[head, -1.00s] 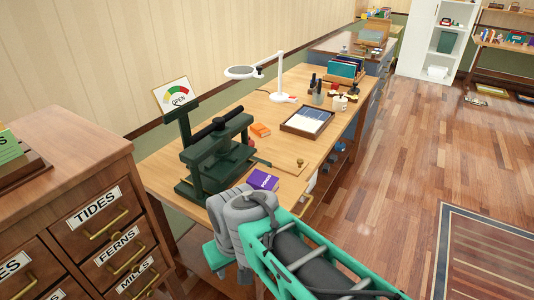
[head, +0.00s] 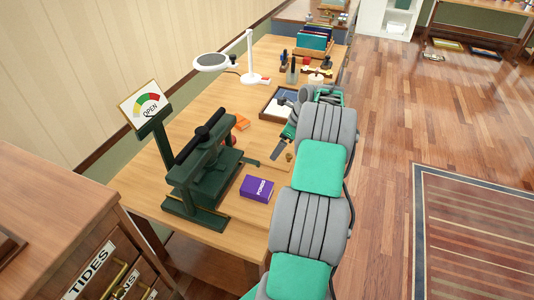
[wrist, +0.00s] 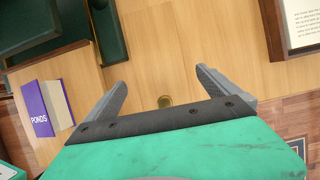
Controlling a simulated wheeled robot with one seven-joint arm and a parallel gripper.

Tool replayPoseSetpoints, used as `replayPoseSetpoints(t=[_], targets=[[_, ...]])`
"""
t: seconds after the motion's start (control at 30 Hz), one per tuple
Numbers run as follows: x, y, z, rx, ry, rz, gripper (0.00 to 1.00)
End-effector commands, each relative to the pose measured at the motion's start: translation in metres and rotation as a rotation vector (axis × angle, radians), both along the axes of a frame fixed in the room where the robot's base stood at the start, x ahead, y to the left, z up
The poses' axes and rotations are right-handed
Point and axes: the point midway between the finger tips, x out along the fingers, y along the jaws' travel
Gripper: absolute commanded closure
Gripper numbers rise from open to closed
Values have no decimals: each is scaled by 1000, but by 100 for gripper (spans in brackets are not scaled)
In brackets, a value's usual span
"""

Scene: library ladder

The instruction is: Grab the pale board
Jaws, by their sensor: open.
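A pale wooden surface with a small round brass knob appears in the wrist view (wrist: 160,45), and looks like the pale board. In the head view, the knob (head: 289,156) is near the desk's right edge, beside my arm. How far the board's edges run is hard to tell. My gripper (wrist: 161,79) is open and empty, with its two grey fingers on either side of the knob in the picture. I cannot tell its height above the board. In the head view, one finger shows beside the tray and the other is hidden.
A framed tray (head: 275,103) lies beyond my gripper, partly covered. A white lamp (head: 250,60) stands further back. Open floor (head: 385,140) is to the right.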

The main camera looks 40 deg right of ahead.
Motion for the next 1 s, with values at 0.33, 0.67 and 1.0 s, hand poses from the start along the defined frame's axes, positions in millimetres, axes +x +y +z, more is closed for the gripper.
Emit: replayPoseSetpoints(t=[0.33, 0.67, 1.0], targets=[[18, 12, -47, -1, 0, 3, 0], [19, 11, -52, -3, 0, 0, 7], [18, 11, -51, -4, -1, -1, 35]])
